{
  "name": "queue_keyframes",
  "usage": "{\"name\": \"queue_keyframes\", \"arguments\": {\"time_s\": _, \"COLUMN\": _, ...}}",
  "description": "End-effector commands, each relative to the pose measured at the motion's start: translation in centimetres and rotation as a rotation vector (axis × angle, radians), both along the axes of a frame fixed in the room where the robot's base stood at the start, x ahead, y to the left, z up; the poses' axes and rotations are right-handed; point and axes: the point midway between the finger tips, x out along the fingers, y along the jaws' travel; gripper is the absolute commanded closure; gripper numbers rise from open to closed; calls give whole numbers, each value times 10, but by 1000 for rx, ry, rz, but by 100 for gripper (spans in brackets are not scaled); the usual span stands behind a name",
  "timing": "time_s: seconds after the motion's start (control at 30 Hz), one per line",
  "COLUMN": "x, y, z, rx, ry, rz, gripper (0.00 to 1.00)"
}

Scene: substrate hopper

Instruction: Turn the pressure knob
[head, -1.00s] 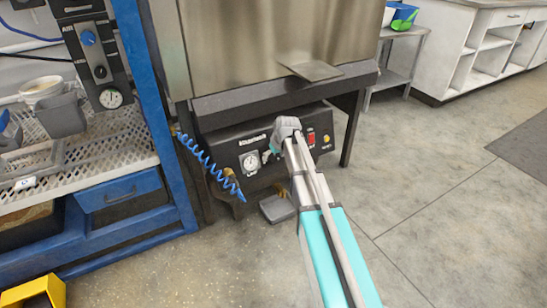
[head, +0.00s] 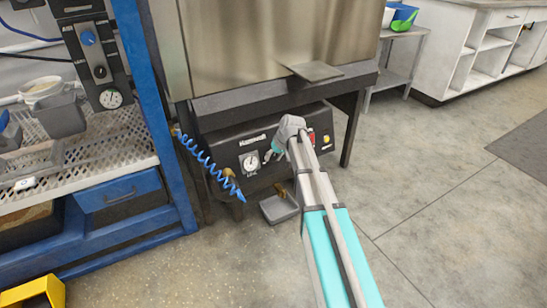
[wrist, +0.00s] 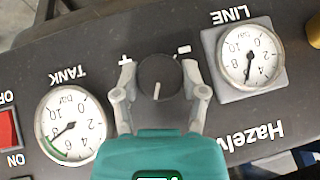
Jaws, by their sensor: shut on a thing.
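The black pressure knob (wrist: 158,70) sits between the two grey fingers of my gripper (wrist: 158,82) in the wrist view, with a finger against each side. Its white pointer line points toward the bottm of that picture. Small white marks flank the knob. The LINE gauge (wrist: 235,50) is at its right and the TANK gauge (wrist: 82,112) at its lower left. In the head view my gripper (head: 269,155) is at the black control panel (head: 225,145), right of the LINE gauge (head: 250,162); my arm hides the knob and TANK gauge there.
A red switch (wrist: 8,128) is at the left of the wrist view. A coiled blue hose (head: 198,155) hangs left of the panel. A grey pedal-like tray (head: 279,208) lies on the floor below. A blue rack (head: 165,120) stands at the left; the floor at right is clear.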

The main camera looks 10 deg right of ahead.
Motion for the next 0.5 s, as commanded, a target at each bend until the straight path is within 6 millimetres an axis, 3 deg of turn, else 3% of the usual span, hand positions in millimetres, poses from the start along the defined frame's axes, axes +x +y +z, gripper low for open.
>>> {"name": "queue_keyframes", "arguments": {"time_s": 0.2, "x": 0, "y": 0, "z": 0, "rx": 0, "ry": 0, "rz": 0, "gripper": 92}}
{"name": "queue_keyframes", "arguments": {"time_s": 0.23, "x": 0, "y": 0, "z": 0, "rx": 0, "ry": 1, "rz": 0, "gripper": 43}}
{"name": "queue_keyframes", "arguments": {"time_s": 0.4, "x": 0, "y": 0, "z": 0, "rx": 0, "ry": 0, "rz": 0, "gripper": 11}}
{"name": "queue_keyframes", "arguments": {"time_s": 0.5, "x": 0, "y": 0, "z": 0, "rx": 0, "ry": 0, "rz": 0, "gripper": 10}}
